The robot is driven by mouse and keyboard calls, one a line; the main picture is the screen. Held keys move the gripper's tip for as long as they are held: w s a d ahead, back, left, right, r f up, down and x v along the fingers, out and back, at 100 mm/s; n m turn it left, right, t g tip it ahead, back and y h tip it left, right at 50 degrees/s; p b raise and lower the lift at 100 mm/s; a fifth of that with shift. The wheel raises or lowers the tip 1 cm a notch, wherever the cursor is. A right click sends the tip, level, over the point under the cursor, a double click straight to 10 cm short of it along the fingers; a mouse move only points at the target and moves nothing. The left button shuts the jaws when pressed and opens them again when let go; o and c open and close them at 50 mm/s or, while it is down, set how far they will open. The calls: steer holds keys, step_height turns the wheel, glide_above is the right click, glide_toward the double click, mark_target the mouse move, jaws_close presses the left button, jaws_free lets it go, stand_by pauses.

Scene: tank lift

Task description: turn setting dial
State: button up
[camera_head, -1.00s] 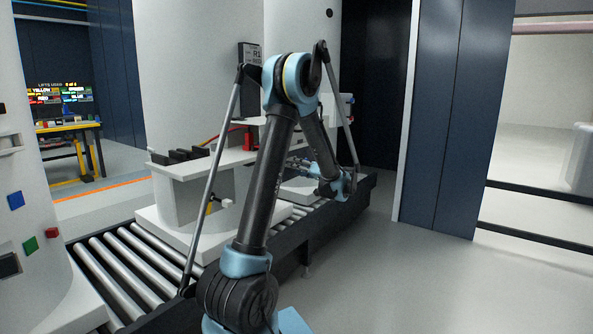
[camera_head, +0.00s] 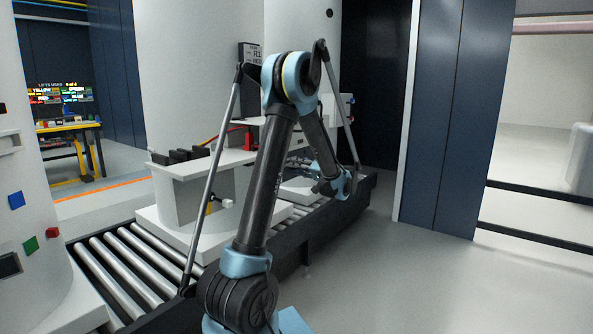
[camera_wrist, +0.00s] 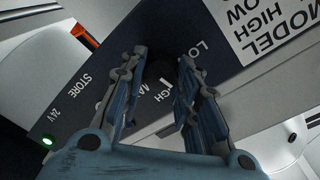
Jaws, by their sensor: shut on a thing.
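The setting dial (camera_wrist: 161,70) is a dark round knob on a dark panel (camera_wrist: 75,118) in the wrist view. My gripper (camera_wrist: 163,57) has its two fingers on either side of the dial, shut on it, and they hide part of it. A short white mark (camera_wrist: 166,84) shows between the fingers. White printing around the dial reads partly as LO and GH, with other letters covered. In the head view my gripper (camera_head: 300,163) reaches to the machine behind my arm, and the dial cannot be made out there.
A white sign (camera_wrist: 268,28) reads MODEL, HIGH, LOW. A green lamp (camera_wrist: 47,141) glows beside the words STORE and 24 V. In the head view a roller conveyor (camera_head: 112,262) runs beside my arm. The floor at right (camera_head: 400,290) is clear.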

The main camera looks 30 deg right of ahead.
steer(key=m, duration=0.6)
steer(key=shift+d, duration=0.15)
steer(key=shift+m, duration=0.3)
steer(key=o, duration=1.1)
steer(key=shift+c, duration=0.2)
steer(key=v, duration=1.1)
steer(key=shift+s+d, duration=0.2)
steer(key=shift+s, duration=0.15)
